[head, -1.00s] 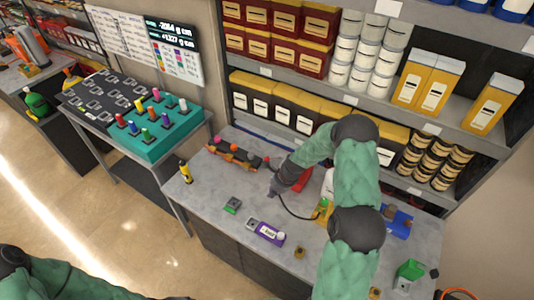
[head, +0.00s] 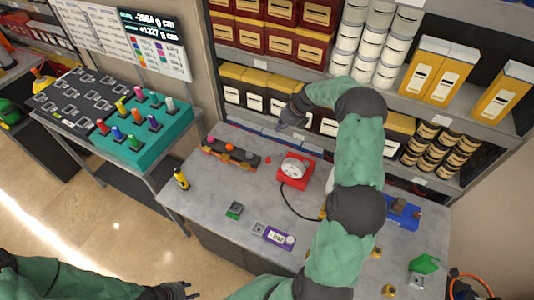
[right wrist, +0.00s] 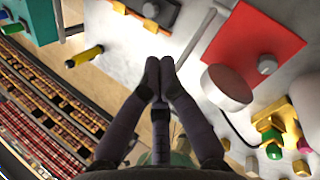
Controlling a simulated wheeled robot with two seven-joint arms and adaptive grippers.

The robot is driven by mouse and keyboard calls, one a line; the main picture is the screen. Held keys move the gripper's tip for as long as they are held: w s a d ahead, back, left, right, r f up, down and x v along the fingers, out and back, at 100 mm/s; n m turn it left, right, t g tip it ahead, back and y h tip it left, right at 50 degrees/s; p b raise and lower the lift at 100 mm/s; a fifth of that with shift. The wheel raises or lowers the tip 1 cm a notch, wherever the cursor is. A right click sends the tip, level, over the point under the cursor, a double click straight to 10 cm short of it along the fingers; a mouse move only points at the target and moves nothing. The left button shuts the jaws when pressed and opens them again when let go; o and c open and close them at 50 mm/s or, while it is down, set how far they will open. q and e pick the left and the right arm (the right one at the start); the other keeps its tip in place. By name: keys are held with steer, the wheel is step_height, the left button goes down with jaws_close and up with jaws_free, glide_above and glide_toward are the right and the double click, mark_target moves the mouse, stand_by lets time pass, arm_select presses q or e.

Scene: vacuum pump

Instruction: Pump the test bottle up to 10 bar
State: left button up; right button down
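The red pump unit (head: 295,170) with a round pale dial sits on the grey bench; in the right wrist view its red box (right wrist: 255,40) shows with a grey cylinder on it. A black hose runs from it toward a yellow fitting behind my right arm. A white object, perhaps the test bottle (head: 330,181), is mostly hidden by that arm. A purple gauge box (head: 278,237) with a small display lies at the bench front; its reading is illegible. My right gripper (head: 290,118) (right wrist: 160,66) is raised behind the pump, fingertips together, empty. My left gripper (head: 180,290) is low at the front.
A blue tray (head: 403,215) is at the right. Loaded shelves rise behind.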

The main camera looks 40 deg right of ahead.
steer(key=shift+a+f, duration=0.1)
steer(key=b, duration=0.6)
glide_above(274, 157)
step_height(274, 157, down, 5)
steer(key=shift+s+a+f, duration=0.45)
steer(key=shift+a+f, duration=0.2)
steer(key=shift+f, duration=0.15)
stand_by(0.4)
steer(key=shift+s+a+f, duration=0.1)
steer(key=shift+a+f, duration=0.1)
steer(key=shift+f, duration=0.05)
stand_by(0.4)
